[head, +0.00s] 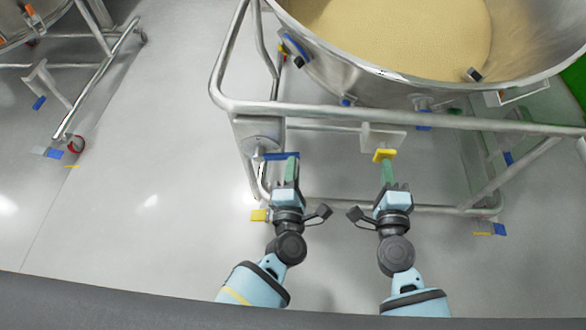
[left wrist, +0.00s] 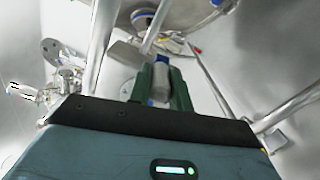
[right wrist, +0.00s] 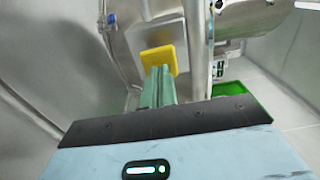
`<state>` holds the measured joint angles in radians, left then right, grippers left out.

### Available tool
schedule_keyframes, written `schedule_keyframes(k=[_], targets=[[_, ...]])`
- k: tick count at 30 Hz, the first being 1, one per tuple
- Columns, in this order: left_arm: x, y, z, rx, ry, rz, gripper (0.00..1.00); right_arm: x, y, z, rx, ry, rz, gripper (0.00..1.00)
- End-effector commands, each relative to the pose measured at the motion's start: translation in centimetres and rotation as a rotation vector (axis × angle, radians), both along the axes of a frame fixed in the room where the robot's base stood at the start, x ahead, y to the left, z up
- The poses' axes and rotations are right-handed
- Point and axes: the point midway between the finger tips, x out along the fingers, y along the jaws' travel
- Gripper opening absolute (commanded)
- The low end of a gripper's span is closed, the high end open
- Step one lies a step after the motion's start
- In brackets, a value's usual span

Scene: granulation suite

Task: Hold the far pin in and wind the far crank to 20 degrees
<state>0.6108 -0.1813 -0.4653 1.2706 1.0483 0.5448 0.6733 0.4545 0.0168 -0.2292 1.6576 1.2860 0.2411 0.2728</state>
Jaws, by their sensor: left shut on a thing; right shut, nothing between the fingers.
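The blue crank handle (head: 272,157) is in the head view, below a round metal plate on the left front corner of the vessel's frame. My left gripper (head: 291,158) is shut on the handle's right end. In the left wrist view the handle's blue end (left wrist: 160,60) shows between the green fingers. The yellow pin head (head: 384,155) sits below a pale bracket to the right. My right gripper (head: 387,163) is shut and empty, its fingertips at the pin head. In the right wrist view the fingertips overlap the yellow face (right wrist: 158,60); how far it is pressed in is hidden.
A steel vessel (head: 360,75) of tan granules stands in a tubular frame (head: 340,112) above both grippers. A yellow tab (head: 259,215) lies low beside my left gripper. Another frame (head: 100,75) stands at the far left. The floor between the two frames is clear.

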Motion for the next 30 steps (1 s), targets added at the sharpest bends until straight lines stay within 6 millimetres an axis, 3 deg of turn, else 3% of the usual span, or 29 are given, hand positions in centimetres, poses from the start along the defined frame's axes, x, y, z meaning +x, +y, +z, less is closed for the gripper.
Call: schedule_keyframes(k=[19, 30], targets=[[0.2, 0.2, 0.2, 0.0, -0.005, 0.007, 0.0, -4.5, 0.1, -0.1, 0.001, 0.002, 0.002, 0.0], [0.2, 0.3, 0.3, 0.0, -0.006, 0.007, 0.0, -5.2, 0.1, 0.0, 0.001, 0.0, 0.002, 0.0]])
